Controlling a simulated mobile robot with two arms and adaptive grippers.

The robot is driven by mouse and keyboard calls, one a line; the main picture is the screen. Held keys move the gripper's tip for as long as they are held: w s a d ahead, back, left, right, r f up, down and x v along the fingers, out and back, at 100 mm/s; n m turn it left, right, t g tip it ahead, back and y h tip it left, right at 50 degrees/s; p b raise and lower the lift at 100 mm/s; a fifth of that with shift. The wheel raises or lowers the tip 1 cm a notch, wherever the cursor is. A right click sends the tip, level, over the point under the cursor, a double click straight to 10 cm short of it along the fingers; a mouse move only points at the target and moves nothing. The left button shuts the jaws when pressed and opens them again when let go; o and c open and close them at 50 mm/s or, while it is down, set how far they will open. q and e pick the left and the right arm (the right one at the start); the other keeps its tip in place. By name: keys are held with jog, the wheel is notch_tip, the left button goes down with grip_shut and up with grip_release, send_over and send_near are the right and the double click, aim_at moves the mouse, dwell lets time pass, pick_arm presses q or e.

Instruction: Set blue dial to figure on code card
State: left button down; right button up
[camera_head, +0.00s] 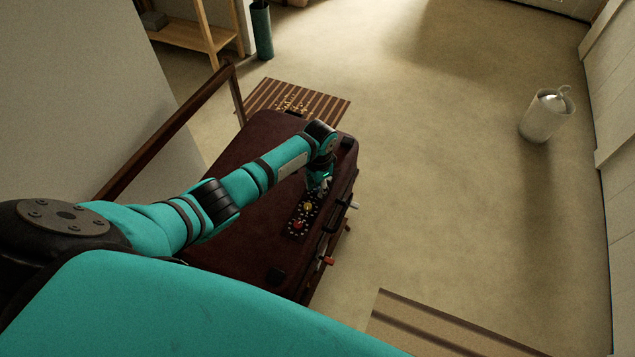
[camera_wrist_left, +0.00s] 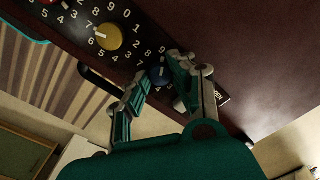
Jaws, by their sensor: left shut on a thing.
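The blue dial (camera_wrist_left: 157,75) sits on the maroon suitcase (camera_head: 240,160), at the end of a dark panel with a row of dials. My left gripper (camera_wrist_left: 157,84) has its fingers closed around it from both sides. In the head view my left gripper (camera_head: 320,188) reaches down onto the panel and hides the blue dial. White figures ring the dial, but most are behind the fingers and I cannot read its setting. I cannot make out a code card. My right gripper is not in view.
Beside the blue dial are a yellow dial (camera_wrist_left: 108,37) and a red dial (camera_head: 298,224). A small dark label (camera_wrist_left: 221,97) lies by the fingers. A striped rug (camera_head: 325,101) is behind the suitcase. The floor between is clear.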

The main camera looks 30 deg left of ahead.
pick_arm(q)
jog(key=shift+w+n, duration=0.1)
jog(key=shift+n, duration=0.4)
jog(key=c, duration=1.4)
grip_release()
jog(key=shift+r, duration=0.1)
notch_tip(320, 180, up, 12)
jog(key=shift+d, duration=0.2)
